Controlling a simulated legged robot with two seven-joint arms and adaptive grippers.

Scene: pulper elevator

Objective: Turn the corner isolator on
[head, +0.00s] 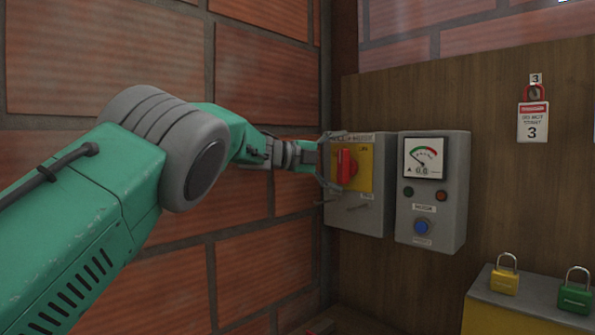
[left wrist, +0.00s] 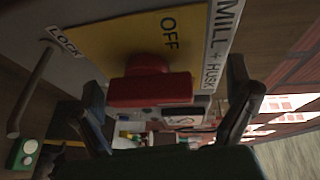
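The corner isolator (head: 372,218) is a grey box on the wooden board, beside the brick corner. It has a yellow plate and a red handle (head: 346,166), which looks upright in the head view. In the left wrist view the red handle (left wrist: 150,88) shows close up, beside the word OFF on the yellow plate (left wrist: 120,35). My left gripper (head: 325,162) is at the isolator's left side. In the left wrist view its fingers (left wrist: 166,90) are spread apart on either side of the handle; I cannot tell whether they touch it. My right gripper is out of view.
A grey meter box (head: 432,190) with a dial and blue button sits just right of the isolator. A red padlock with a tag (head: 533,121) hangs farther right. Yellow (head: 504,280) and green (head: 575,297) padlocks stand on a box at lower right. The brick wall is close on the left.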

